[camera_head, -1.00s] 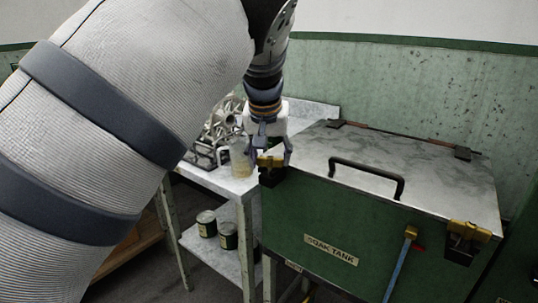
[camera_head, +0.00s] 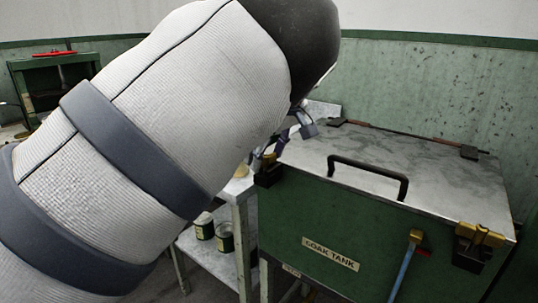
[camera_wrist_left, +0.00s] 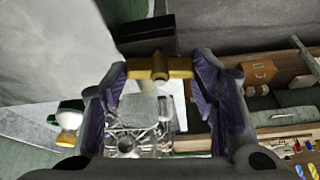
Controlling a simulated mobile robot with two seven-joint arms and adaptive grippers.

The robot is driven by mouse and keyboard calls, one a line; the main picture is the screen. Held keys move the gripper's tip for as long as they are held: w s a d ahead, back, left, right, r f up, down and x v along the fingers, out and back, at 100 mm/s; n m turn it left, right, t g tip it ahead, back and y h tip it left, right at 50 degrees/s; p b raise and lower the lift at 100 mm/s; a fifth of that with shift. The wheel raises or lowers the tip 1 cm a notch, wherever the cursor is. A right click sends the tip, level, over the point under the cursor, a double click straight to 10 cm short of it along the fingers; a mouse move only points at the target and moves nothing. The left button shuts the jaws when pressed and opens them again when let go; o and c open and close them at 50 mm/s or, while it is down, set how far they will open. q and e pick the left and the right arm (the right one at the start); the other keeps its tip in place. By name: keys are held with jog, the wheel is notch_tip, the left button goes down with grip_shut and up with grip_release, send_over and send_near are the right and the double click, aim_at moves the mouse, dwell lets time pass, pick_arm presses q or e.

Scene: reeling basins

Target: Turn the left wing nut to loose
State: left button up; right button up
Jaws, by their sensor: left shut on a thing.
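The soak tank (camera_head: 345,240) is a green box with a grey metal lid (camera_head: 400,170). The left wing nut (camera_head: 269,160) is brass, at the lid's front left corner above a black latch block (camera_head: 267,176); my arm partly hides it. In the left wrist view the wing nut (camera_wrist_left: 158,69) spans the gap between my fingertips. My left gripper (camera_wrist_left: 158,75) is shut on it. In the head view the left gripper (camera_head: 297,132) is tilted, mostly behind my arm. The right wing nut (camera_head: 479,236) is brass, on its own black latch. My right gripper is not in view.
A black handle (camera_head: 368,175) rises from the lid. A blue rod with a brass end (camera_head: 405,262) stands at the tank's front. A pale table (camera_head: 238,188) with cans (camera_head: 225,236) on its lower shelf is to the left. A green wall lies behind.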

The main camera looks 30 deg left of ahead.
pick_arm(q)
jog(key=shift+f+n+g+b, duration=0.15)
jog(key=shift+n+g+b, duration=0.2)
jog(key=shift+n, duration=0.65)
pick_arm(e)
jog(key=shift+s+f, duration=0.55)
pick_arm(q)
jog(key=o, duration=1.2)
jog(key=shift+c, duration=0.2)
jog(key=v, duration=1.2)
jog(key=shift+w, duration=0.15)
jog(key=shift+d, duration=0.1)
